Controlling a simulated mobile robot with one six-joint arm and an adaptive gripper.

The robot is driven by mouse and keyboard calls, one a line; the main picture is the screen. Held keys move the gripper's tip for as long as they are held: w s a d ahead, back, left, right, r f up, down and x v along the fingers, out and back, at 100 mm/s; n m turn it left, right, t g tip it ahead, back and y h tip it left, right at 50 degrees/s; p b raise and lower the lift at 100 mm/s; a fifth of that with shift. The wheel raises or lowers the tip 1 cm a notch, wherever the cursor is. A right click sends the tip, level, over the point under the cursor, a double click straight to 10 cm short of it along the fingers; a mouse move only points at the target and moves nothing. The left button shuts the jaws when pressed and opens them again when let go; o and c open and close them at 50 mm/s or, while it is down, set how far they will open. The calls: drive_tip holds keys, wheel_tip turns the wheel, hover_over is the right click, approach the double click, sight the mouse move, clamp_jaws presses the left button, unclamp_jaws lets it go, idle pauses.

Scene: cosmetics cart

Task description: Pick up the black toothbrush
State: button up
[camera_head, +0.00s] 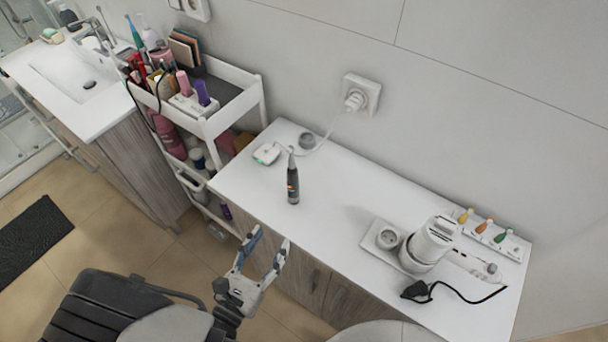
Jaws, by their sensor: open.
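A black toothbrush (293,184) stands upright on the white countertop (340,205), near its left part, with a thin grey head on top and a small red mark on its body. My gripper (268,242) is open and empty. In the picture it shows below the toothbrush, by the front edge of the counter, with its two fingers pointing up toward it. The fingers are apart from the toothbrush. Nothing in front hides the toothbrush.
A white charger (267,153) with a green light and a small grey round item (307,138) lie behind the toothbrush. A cord runs to the wall socket (360,98). A white device (430,244) and black plug (416,291) are at right. A white cart (237,111) stands at left.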

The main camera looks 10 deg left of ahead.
drive_tip(key=n, duration=0.1)
drive_tip(key=b, duration=0.2)
approach(291, 194)
drive_tip(key=shift+y, duration=0.4)
drive_tip(key=w, duration=0.1)
drive_tip(key=w+d, duration=0.1)
drive_tip(key=w, duration=0.3)
drive_tip(key=shift+w+d+f, duration=0.25)
drive_tip(key=shift+d, duration=0.15)
drive_tip(key=shift+w+d+b, duration=0.15)
drive_tip(key=shift+w+b, duration=0.2)
drive_tip(key=shift+w, duration=1.1)
drive_tip(key=shift+w+d+b, duration=0.15)
drive_tip(key=shift+w+b, duration=0.15)
drive_tip(key=shift+w, duration=1.15)
drive_tip(key=shift+c, duration=0.3)
clamp_jaws()
drive_tip(key=shift+r, duration=0.1)
